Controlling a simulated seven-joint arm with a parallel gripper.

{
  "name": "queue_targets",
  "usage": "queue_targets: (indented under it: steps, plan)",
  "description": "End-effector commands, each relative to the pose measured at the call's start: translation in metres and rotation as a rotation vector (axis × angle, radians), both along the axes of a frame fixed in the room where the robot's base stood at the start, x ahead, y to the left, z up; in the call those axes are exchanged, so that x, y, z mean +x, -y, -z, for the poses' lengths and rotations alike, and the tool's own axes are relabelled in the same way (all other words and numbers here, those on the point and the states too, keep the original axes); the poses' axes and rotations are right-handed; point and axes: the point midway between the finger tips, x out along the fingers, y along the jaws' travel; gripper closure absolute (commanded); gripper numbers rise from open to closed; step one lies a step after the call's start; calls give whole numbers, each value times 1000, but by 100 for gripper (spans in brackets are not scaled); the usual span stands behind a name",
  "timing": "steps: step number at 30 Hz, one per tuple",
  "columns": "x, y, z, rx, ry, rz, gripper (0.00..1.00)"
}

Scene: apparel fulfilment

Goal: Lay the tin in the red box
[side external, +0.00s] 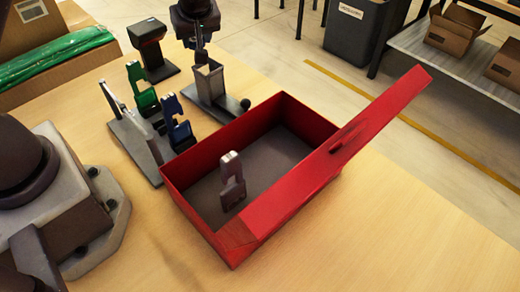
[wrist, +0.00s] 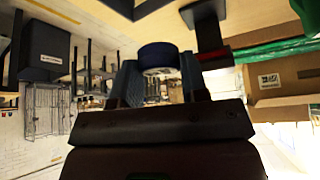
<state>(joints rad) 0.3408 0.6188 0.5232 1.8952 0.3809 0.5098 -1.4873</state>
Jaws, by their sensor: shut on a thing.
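The red box (side external: 200,228) stands on the table in the side external view, with its lid (side external: 345,160) open on the right. It has a dark floor, and a dark hand tool with a pale tip (side external: 232,183) is in it. In the wrist view, my gripper (wrist: 160,75) is shut on the round blue tin (wrist: 158,50), which sits between the two fingers with its end face partly showing.
A dark red device on a stand (side external: 152,52) and a grey metal holder (side external: 208,82) are behind. The table's front right is clear.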

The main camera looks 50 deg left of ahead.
Motion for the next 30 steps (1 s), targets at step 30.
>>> queue_targets:
  steps: [30]
  plan:
    - [-17,301,19,5,-4,1422,82]
